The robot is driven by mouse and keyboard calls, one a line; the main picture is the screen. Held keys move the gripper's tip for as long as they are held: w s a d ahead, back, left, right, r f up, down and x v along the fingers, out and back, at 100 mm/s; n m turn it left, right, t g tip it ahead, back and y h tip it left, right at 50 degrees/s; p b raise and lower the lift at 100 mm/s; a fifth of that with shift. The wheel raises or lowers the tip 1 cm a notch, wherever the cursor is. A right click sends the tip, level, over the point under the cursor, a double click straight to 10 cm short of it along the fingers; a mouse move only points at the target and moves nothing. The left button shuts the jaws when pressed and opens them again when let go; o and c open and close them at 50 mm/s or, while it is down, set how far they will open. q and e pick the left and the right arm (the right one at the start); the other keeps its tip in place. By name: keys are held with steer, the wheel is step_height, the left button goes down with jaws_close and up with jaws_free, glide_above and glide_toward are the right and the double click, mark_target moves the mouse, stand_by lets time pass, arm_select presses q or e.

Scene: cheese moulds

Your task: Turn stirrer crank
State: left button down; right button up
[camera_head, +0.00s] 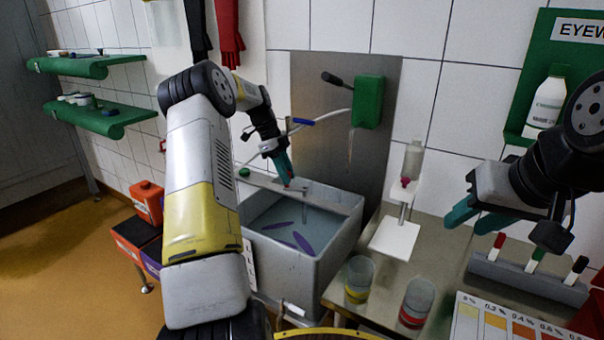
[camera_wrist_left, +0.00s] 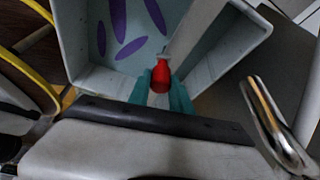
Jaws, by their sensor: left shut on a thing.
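The stirrer stands over a grey vat (camera_head: 352,232) of pale liquid, with a bar (camera_head: 322,199) across the top. Its crank has a red knob (camera_wrist_left: 161,76), which shows clearly in the left wrist view. My left gripper (camera_head: 287,181) is shut on the red knob, its teal fingers on both sides of it; in the head view the fingers hide most of the knob. The purple paddles (camera_head: 303,242) show in the vat. My right gripper (camera_head: 468,218) hangs at the right over the counter, its teal fingers apart and empty.
On the counter (camera_head: 385,290) stand two beakers, one with yellow (camera_head: 359,280) and one with red (camera_head: 416,303), and a small white stand with a bottle (camera_head: 412,160). A grey rack (camera_head: 520,275) and a colour chart lie at the right. A green box (camera_head: 369,101) hangs behind the vat.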

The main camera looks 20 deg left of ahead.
arm_select(q)
steer(key=shift+w+m+g, duration=0.4)
steer(key=shift+w+m, duration=0.15)
steer(key=shift+m, duration=0.45)
steer(key=c, duration=1.2)
jaws_free()
steer(key=shift+o, duration=0.2)
steer(key=v, duration=0.7)
steer(key=shift+r, duration=0.4)
steer(key=shift+a, duration=0.1)
